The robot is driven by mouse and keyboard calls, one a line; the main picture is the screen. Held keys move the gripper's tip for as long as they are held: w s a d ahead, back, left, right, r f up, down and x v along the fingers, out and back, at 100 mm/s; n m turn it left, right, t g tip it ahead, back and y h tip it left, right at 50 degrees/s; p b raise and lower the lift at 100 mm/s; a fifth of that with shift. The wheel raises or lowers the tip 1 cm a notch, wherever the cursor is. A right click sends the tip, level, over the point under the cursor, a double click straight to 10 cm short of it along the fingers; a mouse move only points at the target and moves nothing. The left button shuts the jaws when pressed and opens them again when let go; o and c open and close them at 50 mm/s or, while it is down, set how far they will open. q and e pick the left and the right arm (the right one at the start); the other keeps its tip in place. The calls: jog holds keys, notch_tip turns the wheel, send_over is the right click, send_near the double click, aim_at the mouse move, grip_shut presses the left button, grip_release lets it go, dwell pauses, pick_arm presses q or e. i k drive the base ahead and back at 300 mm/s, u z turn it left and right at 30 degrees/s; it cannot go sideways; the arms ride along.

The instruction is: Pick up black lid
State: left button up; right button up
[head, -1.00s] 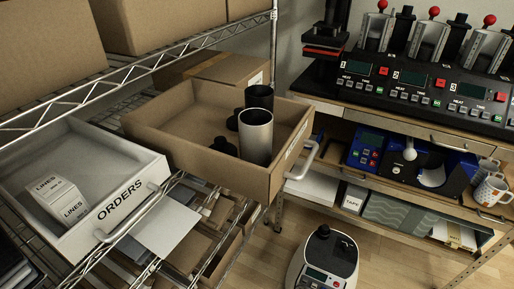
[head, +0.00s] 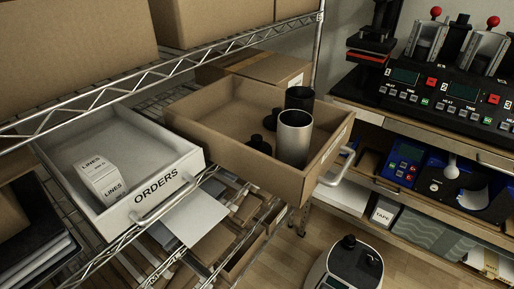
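Two black lids lie in the open brown drawer. The nearer black lid (head: 259,144) is left of the silver tumbler, and the other black lid (head: 270,122) is just behind it, partly hidden. The silver tumbler (head: 294,140) stands upright in the drawer, with a dark tumbler (head: 299,97) behind it. The brown drawer (head: 222,149) is pulled out from the wire shelf. Neither of my grippers is in view.
A white ORDERS drawer (head: 137,207) with label rolls (head: 103,179) is open at left. Cardboard boxes (head: 75,45) fill the upper shelf. A mug press bench (head: 440,125) stands at right. A white and black device (head: 345,265) is on the floor in front.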

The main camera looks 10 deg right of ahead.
aim_at(256, 142)
jog(key=u, duration=0.9)
jog(key=k, duration=0.4)
jog(key=z, duration=0.15)
